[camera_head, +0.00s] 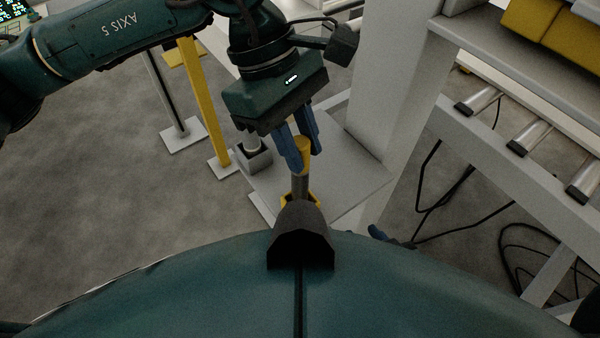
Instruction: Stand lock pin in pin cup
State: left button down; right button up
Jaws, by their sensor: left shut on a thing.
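My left gripper (305,148) points down with its blue fingers shut on the lock pin (300,186). The pin has a yellow head between the fingers and a grey shaft below, and it looks about upright. A yellow piece, apparently the pin cup (285,199), shows on both sides of the shaft's lower part. A dark part of my own body hides the shaft's lower end, so I cannot tell whether it is inside the cup or above it. A blue fingertip of my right gripper (378,233) shows at the edge of my body; the rest is hidden.
A grey square holder (252,158) with a pale cylinder stands left of the pin on a light base plate (350,165). A thick grey post (390,80) rises behind. A roller conveyor frame (500,150) and loose cables lie right. Yellow post (205,105) at left.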

pick_arm(q)
notch_tip(320, 180, down, 5)
jog(key=shift+f+b, duration=0.3)
jog(key=c, duration=1.2)
grip_release()
jog(key=shift+r, duration=0.1)
jog(key=shift+c, duration=0.2)
jog(key=shift+w+r+p, duration=0.1)
jog(key=shift+r+p, duration=0.35)
jog(key=v, duration=1.1)
jog(key=shift+r+b, duration=0.25)
jog(key=shift+b, duration=0.2)
jog(key=shift+a, duration=0.1)
